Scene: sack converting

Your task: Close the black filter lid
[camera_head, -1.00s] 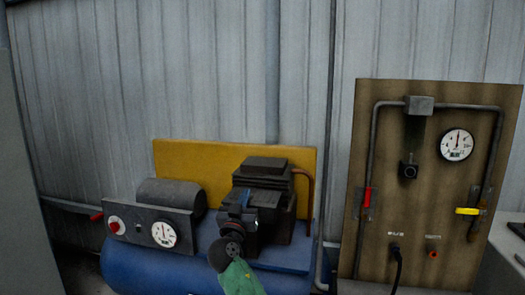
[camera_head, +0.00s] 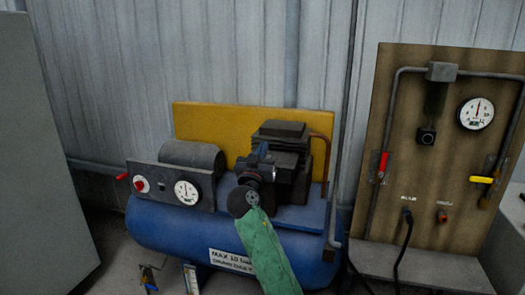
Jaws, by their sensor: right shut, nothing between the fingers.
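My right gripper (camera_head: 264,152) is at the front left of the compressor's black pump block (camera_head: 286,148). It is shut, with its dark wrist and green arm coming up from the bottom. It overlaps the block's front in the picture; I cannot tell whether it touches anything. I cannot make out the black filter lid for certain: the dark parts at the block's front merge with the gripper, which hides some of them. My left gripper is not in view.
The blue compressor tank (camera_head: 160,232) stands before a yellow panel (camera_head: 207,123), with a pressure gauge (camera_head: 187,192) and red knob (camera_head: 141,185) on its left. A brown pipe board (camera_head: 450,130) stands at right. A grey cabinet (camera_head: 40,150) borders the left.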

